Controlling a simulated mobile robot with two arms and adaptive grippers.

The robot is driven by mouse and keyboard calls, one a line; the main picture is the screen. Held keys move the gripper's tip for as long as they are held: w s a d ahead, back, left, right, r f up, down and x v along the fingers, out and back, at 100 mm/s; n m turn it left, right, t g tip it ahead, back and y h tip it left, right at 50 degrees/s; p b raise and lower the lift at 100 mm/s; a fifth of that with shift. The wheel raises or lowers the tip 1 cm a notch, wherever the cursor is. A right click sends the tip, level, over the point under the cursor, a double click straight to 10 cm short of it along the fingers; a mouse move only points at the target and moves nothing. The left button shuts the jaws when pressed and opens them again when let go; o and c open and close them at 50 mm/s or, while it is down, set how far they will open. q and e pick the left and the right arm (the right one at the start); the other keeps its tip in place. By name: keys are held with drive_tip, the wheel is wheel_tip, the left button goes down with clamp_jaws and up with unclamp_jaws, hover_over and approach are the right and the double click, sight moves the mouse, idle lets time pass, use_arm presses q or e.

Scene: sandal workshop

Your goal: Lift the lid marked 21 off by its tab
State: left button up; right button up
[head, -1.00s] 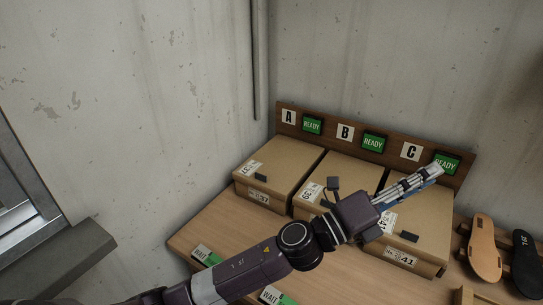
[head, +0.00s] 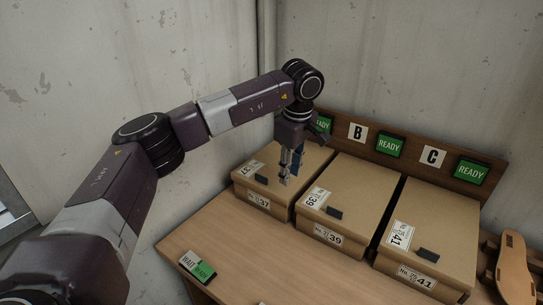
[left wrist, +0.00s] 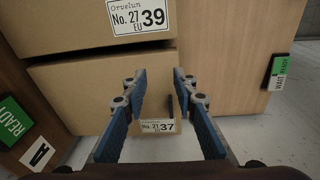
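The lid marked 21 (head: 264,163) covers the closed tan box at place A; a 37 label shows on it. Its front label reads No. 21, EU 37 in the left wrist view (left wrist: 158,126). Its dark tab (head: 261,179) stands at the lid's front edge; in the left wrist view the tab (left wrist: 171,103) shows between my fingers, nearer the right-hand one. My left gripper (head: 288,180) points down over this lid, fingers apart and empty; in the left wrist view its fingertips (left wrist: 158,76) are well spread. In the head view the tips are right of the tab, apart from it. My right gripper is out of view.
Closed boxes marked 39 (head: 345,192) and 41 (head: 432,235) stand close on the right, each with a dark tab. Behind is a board with green READY signs (head: 390,146). A WAIT sign (head: 198,268) lies at the table's front; bare table (head: 255,245) lies between.

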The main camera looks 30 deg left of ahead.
use_arm(q)
drive_tip(key=y, duration=0.2)
approach(262, 177)
drive_tip(key=w+f, duration=0.1)
drive_tip(key=f, duration=0.1)
drive_tip(key=shift+a+r+n+g, duration=0.1)
drive_tip(key=shift+a+n+g, duration=0.2)
drive_tip(key=shift+a+n, duration=0.15)
drive_tip(key=p+x, duration=0.1)
drive_tip(key=x, duration=0.4)
drive_tip(key=shift+s+a+f+p, duration=0.1)
drive_tip(key=shift+s+f+p, duration=0.05)
drive_tip(key=shift+f+p, duration=0.25)
drive_tip(key=shift+a+f, duration=0.1)
drive_tip(key=shift+f, duration=0.55)
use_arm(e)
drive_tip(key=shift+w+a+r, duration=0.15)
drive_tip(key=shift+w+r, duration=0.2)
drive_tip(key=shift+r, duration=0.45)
use_arm(q)
drive_tip(key=c, duration=0.6)
clamp_jaws()
drive_tip(key=shift+r, duration=0.2)
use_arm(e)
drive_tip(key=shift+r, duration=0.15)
